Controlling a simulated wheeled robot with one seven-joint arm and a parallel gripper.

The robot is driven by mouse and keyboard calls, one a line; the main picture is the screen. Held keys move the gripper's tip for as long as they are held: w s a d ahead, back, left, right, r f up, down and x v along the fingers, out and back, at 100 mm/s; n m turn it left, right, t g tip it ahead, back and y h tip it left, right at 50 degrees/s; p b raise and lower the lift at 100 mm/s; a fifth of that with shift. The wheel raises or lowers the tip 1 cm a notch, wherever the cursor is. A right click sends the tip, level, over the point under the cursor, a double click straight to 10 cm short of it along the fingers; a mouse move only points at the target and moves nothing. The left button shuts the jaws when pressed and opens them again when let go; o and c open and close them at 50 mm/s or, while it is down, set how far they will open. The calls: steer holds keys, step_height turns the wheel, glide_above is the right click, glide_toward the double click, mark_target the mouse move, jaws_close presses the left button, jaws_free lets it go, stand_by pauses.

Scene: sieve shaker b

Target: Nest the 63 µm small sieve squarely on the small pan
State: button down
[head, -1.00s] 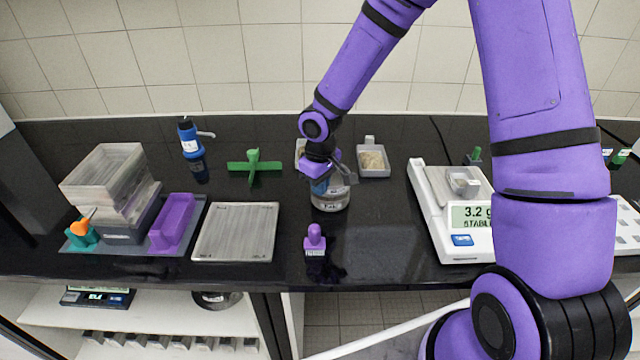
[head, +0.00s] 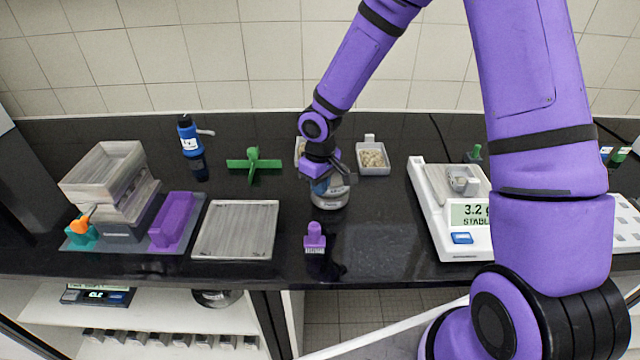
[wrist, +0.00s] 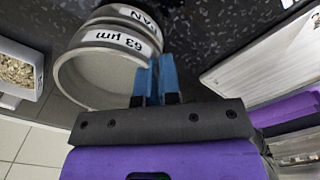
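The 63 µm small sieve (wrist: 90,75) is a round, pale cup with its label on the wall. It sits over the small pan (wrist: 105,14), whose PAN label shows just beyond it in the wrist view. In the head view the stack with the pan (head: 330,201) stands on the black bench, partly hidden by my gripper. My gripper (wrist: 158,62) has its two blue fingers close together at the sieve's wall, one inside and one outside, pinching the rim. The sieve and pan look nearly aligned; I cannot tell whether the sieve is fully seated.
A purple-handled brush (head: 315,237) stands in front of the stack. A grey tray (head: 237,230) lies to the left. A white balance (head: 445,235) is to the right. Sample trays (head: 373,158) are behind. A green cross-shaped piece (head: 254,165) lies back left.

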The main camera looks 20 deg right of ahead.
steer(key=shift+f, duration=0.4)
stand_by(0.5)
steer(key=c, duration=1.2)
jaws_free()
steer(key=shift+c, duration=0.2)
steer(key=shift+r, duration=3.5)
steer(key=shift+r, duration=0.1)
